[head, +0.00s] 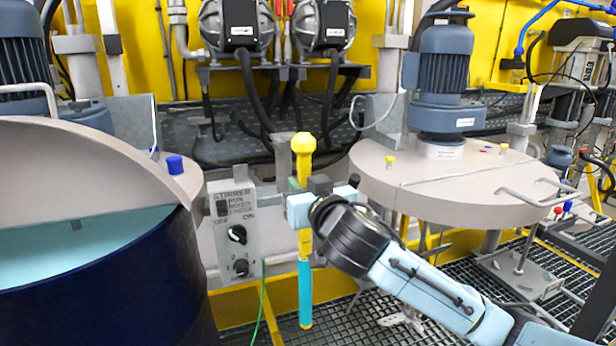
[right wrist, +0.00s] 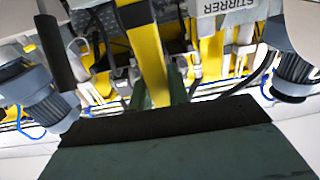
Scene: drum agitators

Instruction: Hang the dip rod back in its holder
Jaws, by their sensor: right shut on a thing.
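The dip rod (head: 305,250) is upright, yellow with a rounded yellow knob on top and a cyan lower end. My right gripper (head: 305,190) is shut on the rod below the knob, its arm coming from the lower right. In the right wrist view the yellow rod (right wrist: 148,60) runs up from between the dark fingers (right wrist: 165,98). A grey upright piece (head: 283,158) stands just left of and behind the rod in the head view. I cannot tell whether it is the holder, or whether the rod touches it. My left gripper is not in view.
A grey stirrer switch box (head: 236,222) is left of the rod, with a green cable below. An open dark blue drum (head: 95,285) fills the left. Floor grating lies below.

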